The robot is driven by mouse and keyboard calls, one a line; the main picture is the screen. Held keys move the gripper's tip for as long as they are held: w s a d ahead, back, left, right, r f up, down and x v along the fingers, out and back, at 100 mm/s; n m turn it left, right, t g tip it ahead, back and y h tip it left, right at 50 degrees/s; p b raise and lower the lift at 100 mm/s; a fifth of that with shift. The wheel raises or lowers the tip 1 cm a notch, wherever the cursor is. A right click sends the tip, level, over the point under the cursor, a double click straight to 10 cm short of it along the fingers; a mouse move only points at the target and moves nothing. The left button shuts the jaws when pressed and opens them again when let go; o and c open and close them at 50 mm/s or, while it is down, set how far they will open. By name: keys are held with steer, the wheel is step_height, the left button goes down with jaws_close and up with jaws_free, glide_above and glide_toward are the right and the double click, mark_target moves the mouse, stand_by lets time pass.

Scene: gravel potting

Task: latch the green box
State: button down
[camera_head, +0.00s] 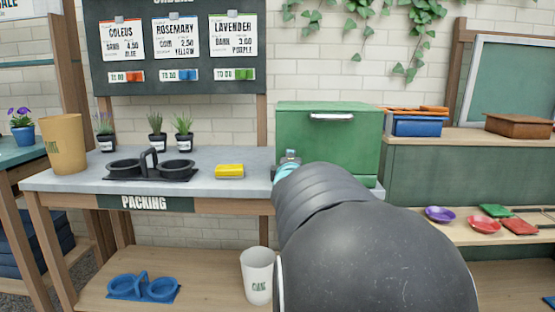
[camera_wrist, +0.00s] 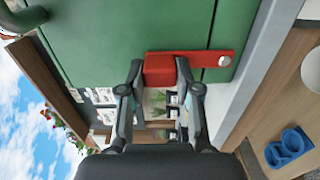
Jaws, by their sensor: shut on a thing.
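The green box (camera_head: 328,135) stands at the right end of the packing bench, with its silver handle near the top of its front. In the wrist view the green box (camera_wrist: 130,30) fills the top. A red latch bar (camera_wrist: 205,57) lies on it, with a silver pivot at one end and a thicker red block at the other. My gripper (camera_wrist: 159,70) is shut on that red block, one finger on each side. In the head view my arm covers the lower left of the box and hides the latch.
A white cup (camera_head: 257,275) and a blue carrier (camera_head: 143,287) are on the shelf below. A blue bin (camera_head: 418,125) is to the right.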

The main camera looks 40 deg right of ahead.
stand_by(0.3)
steer(key=c, duration=0.8)
jaws_free()
steer(key=v, duration=1.2)
steer(key=shift+a, duration=0.1)
